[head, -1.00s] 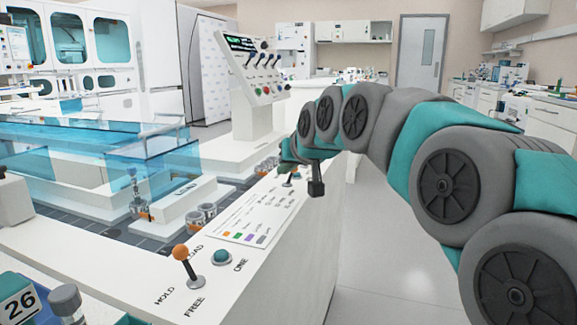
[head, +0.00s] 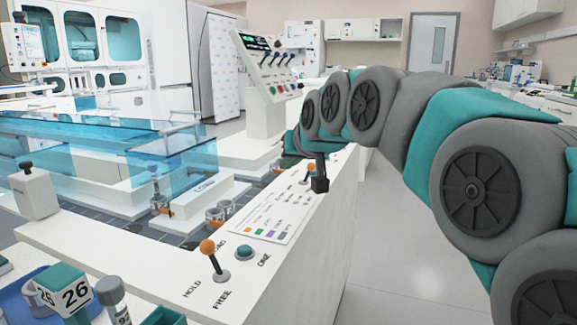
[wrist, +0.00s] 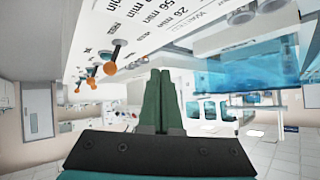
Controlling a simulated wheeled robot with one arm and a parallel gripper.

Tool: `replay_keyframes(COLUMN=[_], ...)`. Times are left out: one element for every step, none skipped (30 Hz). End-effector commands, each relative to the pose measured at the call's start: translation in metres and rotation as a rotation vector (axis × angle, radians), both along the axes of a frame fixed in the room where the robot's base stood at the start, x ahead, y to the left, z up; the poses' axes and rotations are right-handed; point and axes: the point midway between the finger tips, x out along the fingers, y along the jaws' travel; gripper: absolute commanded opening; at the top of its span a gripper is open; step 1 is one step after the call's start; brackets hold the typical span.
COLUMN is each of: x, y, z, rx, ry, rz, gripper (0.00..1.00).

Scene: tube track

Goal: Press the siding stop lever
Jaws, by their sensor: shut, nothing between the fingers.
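A lever with an orange knob (head: 208,247) stands on the white console beside the words HOLD and FREE. A black-knobbed lever (head: 26,167) tops a white box at the left. I cannot tell from the labels which lever is the siding stop. My gripper shows in the wrist view (wrist: 160,76) with its two green fingers together and nothing between them. In the head view it is mostly hidden behind the arm's end, above the far part of the console. Several orange-knobbed levers (wrist: 117,42) show upside down in the wrist view, left of the fingers and apart from them.
A teal button (head: 245,250) sits beside the HOLD/FREE lever. A sloped panel (head: 268,75) with several levers stands behind. Clear blue covers (head: 110,150) enclose the track at left. Floor at right is clear.

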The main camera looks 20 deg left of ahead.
Motion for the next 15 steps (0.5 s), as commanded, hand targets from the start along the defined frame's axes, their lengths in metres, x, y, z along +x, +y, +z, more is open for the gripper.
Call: replay_keyframes(x=[-0.007,-0.011,-0.017,-0.021,-0.025,-0.031,-0.035,-0.038,-0.042,-0.044,-0.046,-0.048,-0.049,-0.05,-0.05], y=[-0.007,-0.01,-0.015,-0.018,-0.022,-0.027,-0.03,-0.033,-0.036,-0.037,-0.039,-0.041,-0.041,-0.042,-0.043], z=[0.008,0.012,0.016,0.02,0.024,0.028,0.031,0.034,0.037,0.039,0.04,0.042,0.043,0.043,0.044], rx=[0.003,0.003,0.003,0.002,0.003,0.002,0.002,0.001,0.001,0.001,0.001,0.001,0.001,0.0,-0.001], ry=[-0.004,-0.004,-0.004,-0.004,-0.004,-0.003,-0.002,-0.003,-0.001,-0.001,-0.001,-0.001,-0.001,0.0,0.0], rz=[-0.001,-0.001,-0.001,-0.002,-0.002,-0.002,-0.002,-0.001,-0.002,-0.002,-0.002,-0.002,-0.002,-0.001,-0.001], gripper=[0.0,0.0,0.0,0.0,0.0,0.0,0.0,0.0,0.0,0.0,0.0,0.0,0.0,0.0,0.0])
